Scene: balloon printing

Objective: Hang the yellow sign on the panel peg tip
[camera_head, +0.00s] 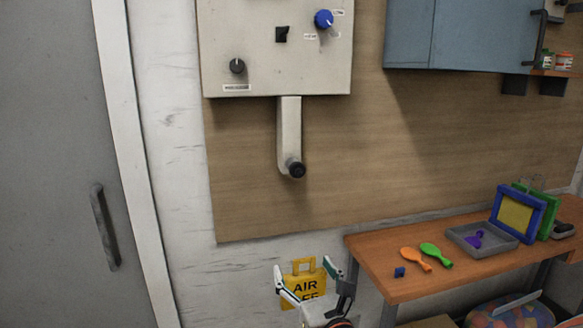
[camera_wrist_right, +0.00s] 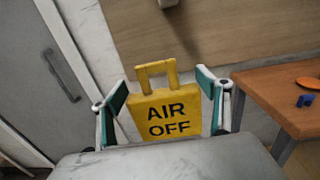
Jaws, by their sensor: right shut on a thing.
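The yellow sign (camera_head: 305,283) reads "AIR OFF" and has an open square handle on top. My right gripper (camera_head: 308,277) is shut on the sign, with a finger on each side of it. In the right wrist view the sign (camera_wrist_right: 164,113) stands upright between the fingers of the gripper (camera_wrist_right: 165,100), handle up. The panel (camera_head: 277,50) is a pale box on the wall. A pale arm (camera_head: 289,130) hangs below it and ends in a dark round peg tip (camera_head: 297,170). The sign is well below the peg tip and apart from it. My left gripper is not in view.
A grey door (camera_head: 60,150) is at the left. The wall around the peg is clear.

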